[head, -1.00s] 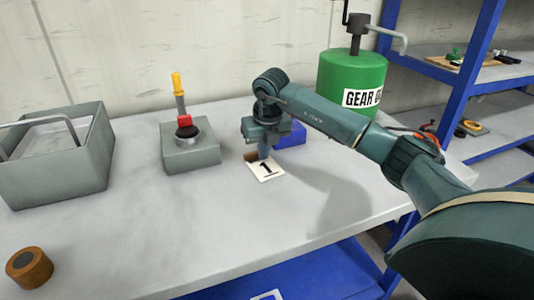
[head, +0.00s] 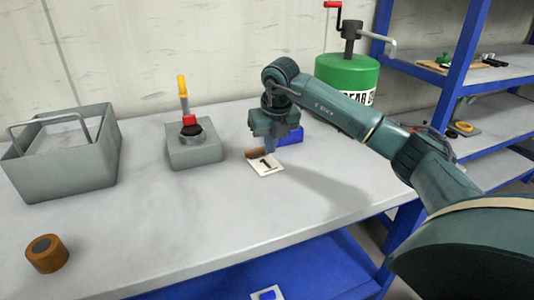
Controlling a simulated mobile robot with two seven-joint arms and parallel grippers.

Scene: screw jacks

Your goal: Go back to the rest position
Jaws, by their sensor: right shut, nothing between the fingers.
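My right gripper (head: 270,147) points down over the bench (head: 215,225), just above a white card marked "1" (head: 265,166). Its fingers are together and hold nothing. A blue block (head: 291,136) lies right behind the gripper, partly hidden by it. A screw jack (head: 194,150) with a grey base, red collar and yellow handle stands to the left of the gripper, apart from it. My left gripper is not in view.
A grey open box with a handle (head: 60,170) stands at the left. A brown round piece (head: 46,254) lies at the front left. A green gear oil drum (head: 345,76) with a crank pump stands behind my right arm. Blue shelving (head: 461,66) is at the right. The bench middle is clear.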

